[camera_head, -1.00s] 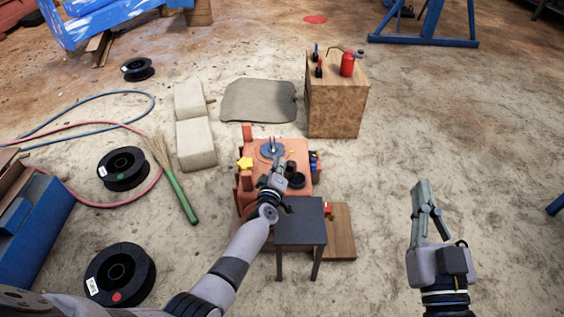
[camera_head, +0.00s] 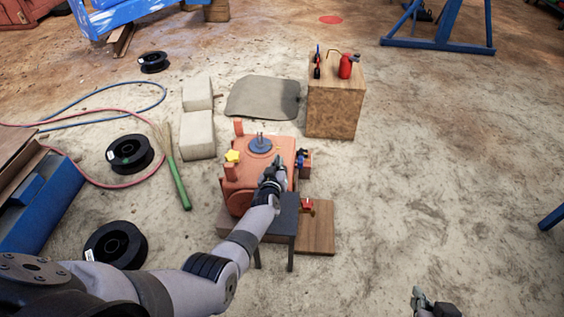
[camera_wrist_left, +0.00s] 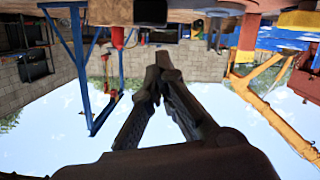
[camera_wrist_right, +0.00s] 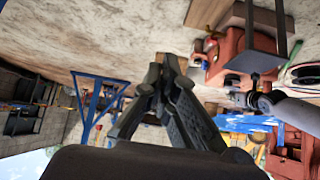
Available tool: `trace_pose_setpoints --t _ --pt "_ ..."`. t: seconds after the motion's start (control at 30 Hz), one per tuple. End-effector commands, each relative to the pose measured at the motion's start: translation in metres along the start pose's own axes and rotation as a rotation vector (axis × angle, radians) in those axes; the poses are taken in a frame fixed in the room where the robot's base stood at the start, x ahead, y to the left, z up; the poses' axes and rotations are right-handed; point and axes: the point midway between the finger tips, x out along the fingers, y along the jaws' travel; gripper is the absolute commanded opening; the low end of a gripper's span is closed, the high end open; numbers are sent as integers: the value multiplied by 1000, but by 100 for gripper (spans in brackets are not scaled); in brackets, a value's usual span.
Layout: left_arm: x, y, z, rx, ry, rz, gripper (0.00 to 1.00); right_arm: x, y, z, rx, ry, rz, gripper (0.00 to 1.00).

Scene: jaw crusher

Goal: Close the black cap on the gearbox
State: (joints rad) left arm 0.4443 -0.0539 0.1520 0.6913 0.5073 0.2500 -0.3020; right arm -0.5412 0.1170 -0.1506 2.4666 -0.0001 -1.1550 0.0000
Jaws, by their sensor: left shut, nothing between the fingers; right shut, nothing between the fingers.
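The orange-red gearbox (camera_head: 238,178) stands near the middle of the head view, with a blue-grey disc (camera_head: 260,146) and a yellow knob (camera_head: 232,156) on top. My left gripper (camera_head: 279,160) is shut and empty over the gearbox's right side. The black cap is not clear in the head view; my left gripper and wrist cover that area. My right gripper (camera_head: 418,294) is shut and empty at the lower edge, well away from the gearbox.
A small dark table (camera_head: 283,224) stands in front of the gearbox, beside a wooden board (camera_head: 318,232). A wooden box (camera_head: 335,108) with a red can (camera_head: 345,67) stands behind. Black spools (camera_head: 130,153) and hoses lie left.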

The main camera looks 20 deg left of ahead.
Motion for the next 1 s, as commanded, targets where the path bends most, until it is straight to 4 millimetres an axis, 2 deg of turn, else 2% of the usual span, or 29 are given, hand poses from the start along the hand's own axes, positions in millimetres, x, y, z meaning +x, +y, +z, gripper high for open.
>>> trace_pose_setpoints --t 0.5,0.7,1.0 --pt "6 12 20 25 1 -7 0 5 -7 -51 -3 250 -15 0" --pt "6 14 21 25 1 -7 0 4 -8 -59 -3 286 -17 0" --pt "6 14 21 25 1 -7 0 3 -8 -60 -4 291 -17 0"
